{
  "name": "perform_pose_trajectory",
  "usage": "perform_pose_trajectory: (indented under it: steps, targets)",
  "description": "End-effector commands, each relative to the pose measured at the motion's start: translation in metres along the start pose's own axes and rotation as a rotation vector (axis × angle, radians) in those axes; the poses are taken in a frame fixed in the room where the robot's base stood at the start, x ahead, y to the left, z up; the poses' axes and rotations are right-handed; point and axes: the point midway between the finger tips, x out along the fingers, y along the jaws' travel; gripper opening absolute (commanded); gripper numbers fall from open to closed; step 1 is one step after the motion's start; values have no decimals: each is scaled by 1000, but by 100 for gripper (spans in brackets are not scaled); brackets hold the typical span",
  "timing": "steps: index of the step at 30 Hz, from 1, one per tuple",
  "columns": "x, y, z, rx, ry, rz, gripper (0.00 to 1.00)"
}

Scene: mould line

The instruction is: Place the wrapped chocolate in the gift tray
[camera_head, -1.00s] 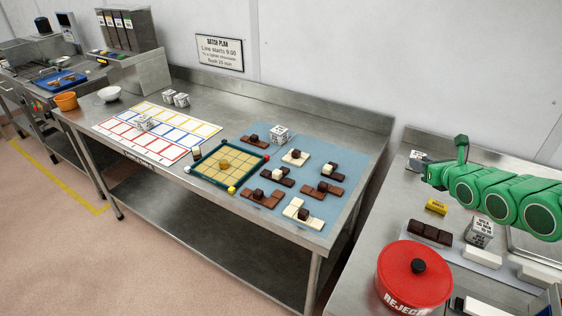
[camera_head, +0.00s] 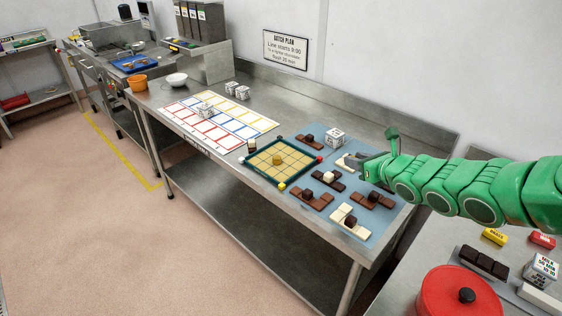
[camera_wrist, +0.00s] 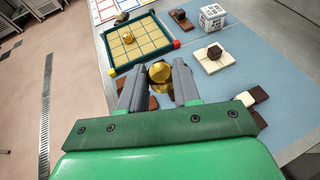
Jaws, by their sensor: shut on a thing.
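The wrapped chocolate (camera_wrist: 160,72) is a gold ball between the fingertips of my gripper (camera_wrist: 161,77) in the wrist view. My gripper is shut on it; the fingers partly cover its sides. In the head view my gripper (camera_head: 370,168) is over the blue mat, right of the gift tray, and the gold ball cannot be made out there. The gift tray (camera_head: 262,175) has a dark green frame and a tan grid, with coloured corner knobs. One small gold-brown piece (camera_head: 277,160) sits in it. In the wrist view the tray (camera_wrist: 137,64) lies ahead, up and left of my fingers.
Several chocolate pieces, such as a white bar (camera_head: 350,220), and a printed white cube (camera_head: 335,138) stand on the blue mat (camera_head: 375,228) around the tray's right side. A grid sheet (camera_head: 215,145) lies left. A red lidded pot (camera_head: 440,295) is at the lower right.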

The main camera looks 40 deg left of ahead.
Motion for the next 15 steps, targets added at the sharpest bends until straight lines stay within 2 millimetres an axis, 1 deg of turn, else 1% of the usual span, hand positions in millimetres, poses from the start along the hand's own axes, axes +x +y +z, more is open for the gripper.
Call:
perform_pose_trajectory:
  steps: [1,3,9,12,15]
  targets:
    - [9,17,4,-12,1,27,3]
    - [20,38,9,-24,1,60,3]
    - [44,93,19,-57,2,145,3]
    - [51,113,22,-69,3,175,3]
    - [55,127,24,-77,4,196,3]
